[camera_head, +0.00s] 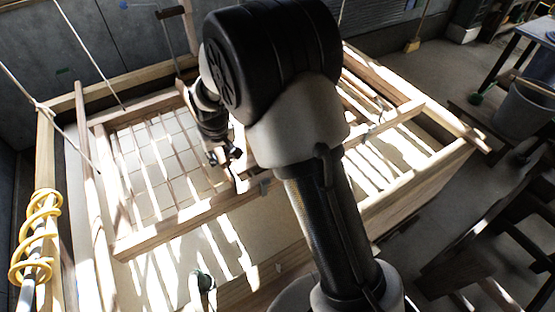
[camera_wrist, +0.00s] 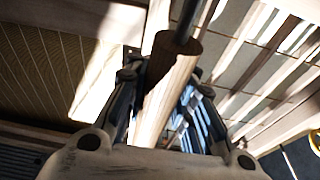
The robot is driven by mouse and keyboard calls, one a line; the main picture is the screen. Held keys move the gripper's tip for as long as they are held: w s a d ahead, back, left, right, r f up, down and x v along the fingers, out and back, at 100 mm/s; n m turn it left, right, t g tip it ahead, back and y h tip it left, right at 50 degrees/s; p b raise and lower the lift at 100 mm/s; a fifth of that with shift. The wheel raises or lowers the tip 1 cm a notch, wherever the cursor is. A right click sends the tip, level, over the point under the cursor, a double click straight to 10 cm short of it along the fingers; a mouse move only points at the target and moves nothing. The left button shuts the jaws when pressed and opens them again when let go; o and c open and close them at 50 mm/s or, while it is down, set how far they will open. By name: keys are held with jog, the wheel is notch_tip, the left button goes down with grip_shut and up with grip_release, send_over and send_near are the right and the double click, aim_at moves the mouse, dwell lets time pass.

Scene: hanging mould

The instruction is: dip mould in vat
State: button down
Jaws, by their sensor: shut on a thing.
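The mould is a pale wooden frame with a slatted, gridded screen; its front bar (camera_head: 175,228) runs across the vat. The vat is a large wooden box with a pale rim (camera_head: 425,165) and cream-coloured contents. In the head view my gripper (camera_head: 228,165) is at the mould's front bar, partly hidden by my arm. In the wrist view my gripper (camera_wrist: 165,112) is shut around a round wooden handle (camera_wrist: 172,75) with a dark rod at its end. I cannot tell whether the mould touches the liquid.
Ropes (camera_head: 88,55) run up from the frame. A yellow coiled hose (camera_head: 38,235) wraps a pole at the left. A dark green object (camera_head: 203,281) sits near the front. A grey bucket (camera_head: 525,105) and dark benches stand at the right. Bare floor shows between them.

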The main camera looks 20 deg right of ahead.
aim_at(225, 176)
jog(key=shift+t, duration=0.3)
jog(key=f+b, duration=0.4)
jog(key=f, duration=0.1)
jog(key=f+b, duration=0.4)
jog(key=f, duration=0.1)
jog(key=shift+s+f, duration=0.2)
jog(key=shift+f, duration=0.2)
notch_tip(225, 176, down, 11)
jog(key=shift+r+t, duration=0.2)
jog(key=shift+t, duration=0.1)
